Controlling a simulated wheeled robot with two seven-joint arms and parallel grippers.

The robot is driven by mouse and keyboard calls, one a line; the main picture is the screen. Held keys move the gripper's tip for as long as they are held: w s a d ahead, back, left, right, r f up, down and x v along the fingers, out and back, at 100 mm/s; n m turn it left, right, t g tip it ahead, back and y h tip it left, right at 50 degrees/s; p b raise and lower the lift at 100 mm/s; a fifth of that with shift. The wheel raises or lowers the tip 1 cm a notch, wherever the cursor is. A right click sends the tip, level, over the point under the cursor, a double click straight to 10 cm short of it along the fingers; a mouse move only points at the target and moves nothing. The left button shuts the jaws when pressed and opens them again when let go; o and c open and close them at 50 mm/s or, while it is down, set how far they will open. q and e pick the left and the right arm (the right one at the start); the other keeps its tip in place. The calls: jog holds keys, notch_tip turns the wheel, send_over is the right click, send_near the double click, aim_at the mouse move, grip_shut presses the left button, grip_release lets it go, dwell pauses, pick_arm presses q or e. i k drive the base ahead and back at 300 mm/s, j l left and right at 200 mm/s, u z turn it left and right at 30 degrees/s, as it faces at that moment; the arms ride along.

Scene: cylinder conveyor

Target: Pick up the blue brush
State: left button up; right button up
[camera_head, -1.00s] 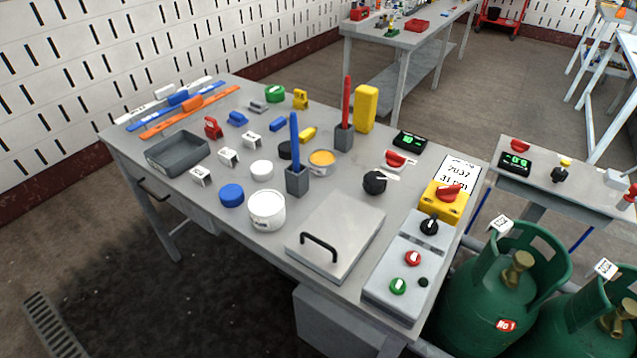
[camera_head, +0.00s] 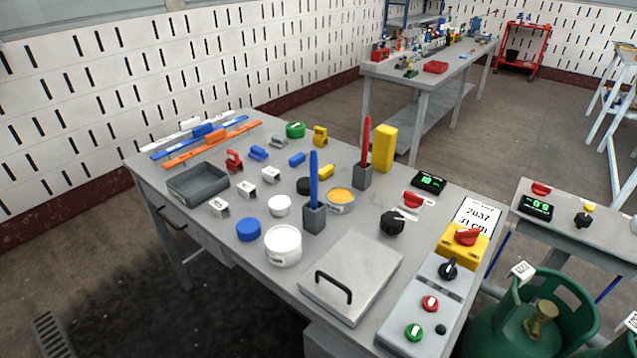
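The blue brush (camera_head: 314,179) stands upright in a small grey square holder (camera_head: 314,218) near the middle of the grey workbench (camera_head: 262,294). Its handle points up and its lower end is hidden inside the holder. A similar red brush (camera_head: 366,140) stands in a second grey holder (camera_head: 362,176) farther back and to the right. Neither of my grippers shows in the head view.
Close around the blue brush are a white tub (camera_head: 283,246), a blue lid (camera_head: 248,230), a white lid (camera_head: 280,206) and an open can of yellow paint (camera_head: 340,200). A metal box with a black handle (camera_head: 350,275) lies to the right. Green gas cylinders (camera_head: 530,315) stand beyond the bench's right edge.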

aim_at(313, 161)
jog(key=i+j+z, duration=0.35)
jog(key=j, duration=0.2)
jog(key=j+z, duration=0.2)
jog(key=i+j+z, duration=0.15)
jog(key=j, duration=0.3)
